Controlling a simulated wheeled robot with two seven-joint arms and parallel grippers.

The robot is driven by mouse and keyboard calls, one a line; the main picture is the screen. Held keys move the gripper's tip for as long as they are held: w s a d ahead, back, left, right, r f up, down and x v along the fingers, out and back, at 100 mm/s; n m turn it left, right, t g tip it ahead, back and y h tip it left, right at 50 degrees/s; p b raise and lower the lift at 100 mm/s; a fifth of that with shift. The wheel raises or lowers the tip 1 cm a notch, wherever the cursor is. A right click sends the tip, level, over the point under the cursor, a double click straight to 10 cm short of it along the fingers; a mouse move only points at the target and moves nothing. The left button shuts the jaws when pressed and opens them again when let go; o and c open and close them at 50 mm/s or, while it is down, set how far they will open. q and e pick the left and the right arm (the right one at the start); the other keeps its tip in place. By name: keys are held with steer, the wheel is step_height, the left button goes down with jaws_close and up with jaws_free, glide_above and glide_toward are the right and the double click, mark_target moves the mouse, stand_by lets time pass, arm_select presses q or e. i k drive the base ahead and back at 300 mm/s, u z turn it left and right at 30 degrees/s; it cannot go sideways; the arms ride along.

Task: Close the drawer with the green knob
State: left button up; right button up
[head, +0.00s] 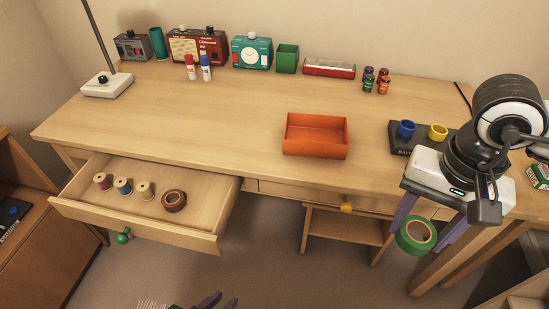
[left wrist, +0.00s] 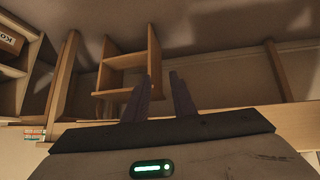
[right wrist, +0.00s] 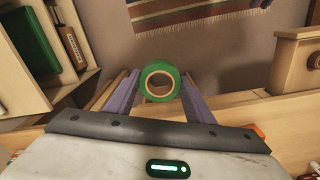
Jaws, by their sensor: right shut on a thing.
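The drawer with the green knob (head: 186,232) stands pulled out at the left of the desk. Its green knob (head: 123,237) is on the front panel. Inside lie three thread spools (head: 123,186) and a brown tape roll (head: 174,200). My left gripper (head: 222,299) is at the bottom edge of the head view, below and right of the drawer, touching nothing. Its fingers, also in the left wrist view (left wrist: 163,80), are a little apart and empty. My right gripper (head: 418,236) is shut on a green tape roll (right wrist: 160,82), in front of the desk's right side.
An orange tray (head: 316,136) sits mid-desk. A closed drawer with a yellow knob (head: 346,207) is right of the open one. A dark holder with blue and yellow cups (head: 405,144) is near my right arm. A wooden cabinet (head: 40,225) stands at left.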

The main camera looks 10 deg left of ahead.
mark_target(208, 210)
steer(key=k, duration=0.65)
steer(key=u, duration=0.85)
steer(key=i, duration=1.25)
steer(key=u, duration=0.15)
